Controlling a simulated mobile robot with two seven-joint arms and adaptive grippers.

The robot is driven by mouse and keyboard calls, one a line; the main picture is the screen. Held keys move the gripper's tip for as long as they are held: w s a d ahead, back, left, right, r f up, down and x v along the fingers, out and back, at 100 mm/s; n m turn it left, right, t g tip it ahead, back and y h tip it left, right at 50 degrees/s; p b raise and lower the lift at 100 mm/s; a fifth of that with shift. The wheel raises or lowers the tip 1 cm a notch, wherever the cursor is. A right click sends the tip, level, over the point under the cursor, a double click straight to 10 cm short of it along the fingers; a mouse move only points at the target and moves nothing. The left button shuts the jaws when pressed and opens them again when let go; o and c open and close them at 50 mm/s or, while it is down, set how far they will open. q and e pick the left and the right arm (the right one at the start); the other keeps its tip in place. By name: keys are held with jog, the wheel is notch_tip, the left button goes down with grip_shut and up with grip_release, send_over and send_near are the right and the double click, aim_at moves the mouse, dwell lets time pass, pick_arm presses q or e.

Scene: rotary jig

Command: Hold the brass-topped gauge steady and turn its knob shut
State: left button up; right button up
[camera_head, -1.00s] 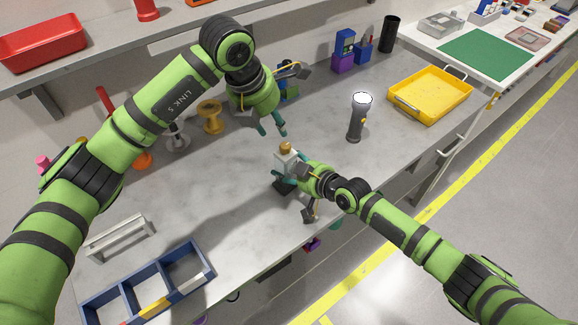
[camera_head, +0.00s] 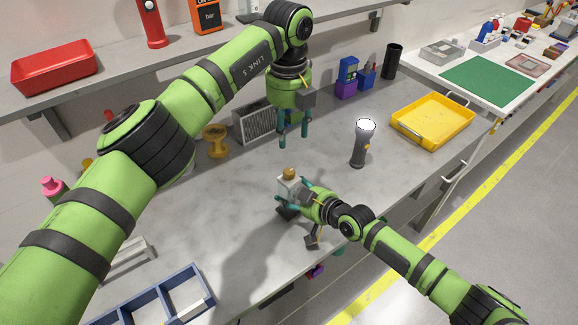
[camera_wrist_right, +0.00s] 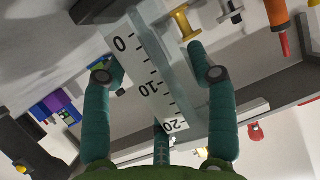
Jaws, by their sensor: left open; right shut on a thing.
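The gauge (camera_head: 288,189) is a small pale block with a brass knob (camera_head: 289,173) on top, near the front of the grey bench. My right gripper (camera_head: 296,191) is shut on it from the front right. In the right wrist view the gauge (camera_wrist_right: 150,80) shows a white scale marked 0, -10 and -20, between the teal fingers of the gripper (camera_wrist_right: 160,74). My left gripper (camera_head: 293,145) is open and empty, pointing down, and appears above and behind the brass knob with a gap between them. The gauge's lower part is partly hidden by the right gripper.
A grey flashlight (camera_head: 364,143) stands upright to the right of the gauge. A yellow tray (camera_head: 432,121) lies farther right. A grey grille box (camera_head: 255,122) and a yellow spool (camera_head: 215,141) stand behind. A blue divided tray (camera_head: 152,297) is at front left.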

aim_at(289, 170)
pick_arm(q)
notch_tip(289, 170, down, 12)
jog(key=shift+r, duration=0.1)
dwell(0.4)
